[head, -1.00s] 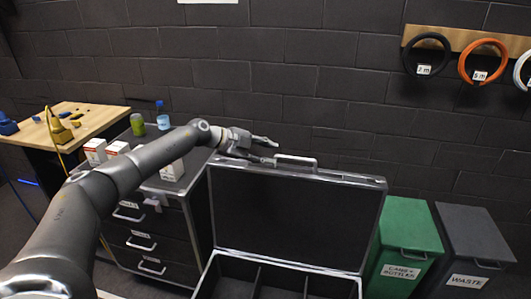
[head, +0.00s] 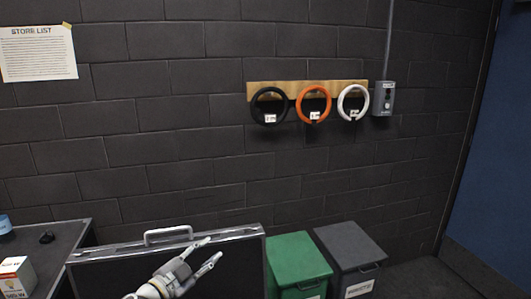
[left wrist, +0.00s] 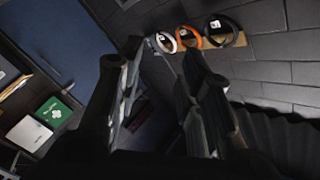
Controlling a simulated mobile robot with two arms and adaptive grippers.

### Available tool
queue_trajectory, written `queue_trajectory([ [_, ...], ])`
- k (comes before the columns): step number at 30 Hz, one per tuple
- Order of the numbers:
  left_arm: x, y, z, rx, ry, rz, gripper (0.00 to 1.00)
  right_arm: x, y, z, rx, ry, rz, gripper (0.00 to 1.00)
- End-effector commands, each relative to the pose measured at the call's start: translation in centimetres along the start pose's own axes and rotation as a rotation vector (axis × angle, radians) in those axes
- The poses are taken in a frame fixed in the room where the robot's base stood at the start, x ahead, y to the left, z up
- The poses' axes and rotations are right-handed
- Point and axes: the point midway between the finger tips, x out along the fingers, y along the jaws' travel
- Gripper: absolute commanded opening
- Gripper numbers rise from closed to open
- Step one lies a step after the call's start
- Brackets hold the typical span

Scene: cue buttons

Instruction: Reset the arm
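My left gripper (head: 205,254) is in front of the open lid of a black case (head: 122,274) at the bottom of the head view. Its two fingers are spread apart with nothing between them. In the left wrist view the same fingers (left wrist: 160,58) frame the wall and floor, and the gap between them is empty. A grey box with round buttons (head: 384,98) is on the wall at the right, well away from the gripper. My right gripper does not show.
Black, orange (head: 314,104) and white cable rings hang on a wooden board. A green bin (head: 298,262) and a grey waste bin (head: 350,252) stand right of the case. A store list (head: 38,53) is on the wall. A white box (head: 16,276) sits at the lower left.

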Motion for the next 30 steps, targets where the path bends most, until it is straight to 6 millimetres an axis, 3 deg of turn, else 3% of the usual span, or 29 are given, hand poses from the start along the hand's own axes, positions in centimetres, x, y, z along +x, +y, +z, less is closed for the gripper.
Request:
queue_trajectory([
  [1, -0.5, 1.7, -0.4, -0.060, -0.023, -0.040, 0.34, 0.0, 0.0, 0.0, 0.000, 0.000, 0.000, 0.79],
  [5, -2.6, 4.3, -0.3, -0.194, -0.134, -0.140, 0.34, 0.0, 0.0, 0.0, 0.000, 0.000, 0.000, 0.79],
  [11, -8.2, 8.7, 1.7, -0.399, -0.392, -0.219, 0.34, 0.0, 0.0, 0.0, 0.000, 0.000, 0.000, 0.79],
  [20, -21.4, 17.4, 4.3, -0.665, -0.868, -0.141, 0.34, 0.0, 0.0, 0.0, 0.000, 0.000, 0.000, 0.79],
  [24, -27.0, 20.5, 4.0, -0.742, -1.034, -0.060, 0.34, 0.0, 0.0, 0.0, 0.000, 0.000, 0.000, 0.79],
  [30, -33.2, 23.7, 2.6, -0.815, -1.200, 0.051, 0.34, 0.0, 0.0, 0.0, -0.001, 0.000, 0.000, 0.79],
])
